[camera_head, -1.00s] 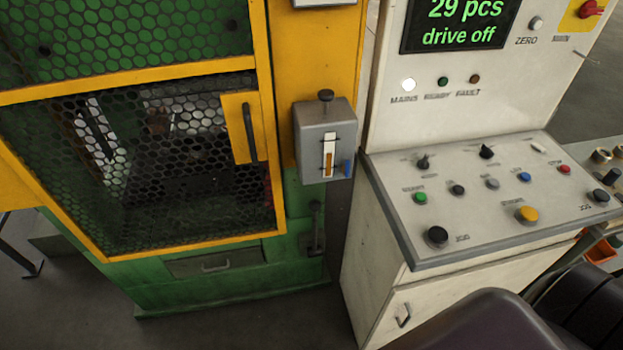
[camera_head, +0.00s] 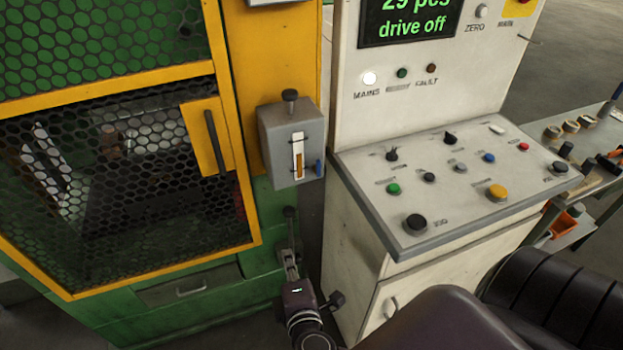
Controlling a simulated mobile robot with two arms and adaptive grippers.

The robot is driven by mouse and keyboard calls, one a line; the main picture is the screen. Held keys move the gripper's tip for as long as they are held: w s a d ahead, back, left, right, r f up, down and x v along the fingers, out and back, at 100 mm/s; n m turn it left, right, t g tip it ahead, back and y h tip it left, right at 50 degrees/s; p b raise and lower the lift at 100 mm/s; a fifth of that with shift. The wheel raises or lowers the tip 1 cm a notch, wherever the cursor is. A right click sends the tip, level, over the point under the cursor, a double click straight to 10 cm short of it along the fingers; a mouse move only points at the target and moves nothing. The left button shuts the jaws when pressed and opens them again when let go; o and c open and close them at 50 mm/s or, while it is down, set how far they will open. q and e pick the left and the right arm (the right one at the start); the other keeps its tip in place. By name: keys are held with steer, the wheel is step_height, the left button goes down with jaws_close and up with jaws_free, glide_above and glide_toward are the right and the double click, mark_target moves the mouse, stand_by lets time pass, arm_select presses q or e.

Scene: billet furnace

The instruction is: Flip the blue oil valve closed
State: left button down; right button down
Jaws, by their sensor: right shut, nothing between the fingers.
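The blue oil valve (camera_head: 318,168) is a small blue lever low on the right side of the grey oil box (camera_head: 283,168). It looks upright. The box has a sight glass (camera_head: 298,156) with amber oil in its lower part and a dark cap on top. My right gripper (camera_head: 289,258) comes up from the bottom of the head view, below the valve and apart from it. It is shut and empty, in front of the green machine's lower corner. My left gripper is not in view.
The white control desk (camera_head: 440,185) with buttons is close on the right. The mesh door (camera_head: 130,175) is on the left. A side bench (camera_head: 590,140) is at far right.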

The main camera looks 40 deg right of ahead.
mark_target(318, 168)
step_height(318, 168, up, 16)
steer(key=s+d+m+t+h, duration=0.1)
steer(key=s+d+t+h, duration=0.1)
steer(key=h, duration=0.1)
steer(key=shift+d+m+b, duration=0.2)
steer(key=shift+m+b, duration=0.1)
steer(key=shift+w+r, duration=0.1)
steer(key=shift+w, duration=0.05)
steer(key=p+x, duration=0.1)
steer(key=x, duration=0.2)
steer(key=p+x, duration=0.1)
steer(key=x, duration=0.3)
steer(key=p+x, duration=0.2)
steer(key=x, duration=0.1)
steer(key=shift+w+d+r, duration=0.1)
steer(key=shift+d+r, duration=0.1)
steer(key=shift+r, duration=0.2)
steer(key=shift+s+d+f+t+p, duration=0.15)
steer(key=shift+s+d+p, duration=0.1)
steer(key=shift+d, duration=0.35)
steer(key=shift+s+d+r+t+p, duration=0.15)
steer(key=shift+d+p, duration=0.1)
steer(key=shift+d, duration=0.3)
steer(key=shift+s+d+f, duration=0.15)
steer(key=shift+s+d, duration=0.1)
steer(key=shift+d, duration=0.3)
steer(key=shift+f, duration=0.1)
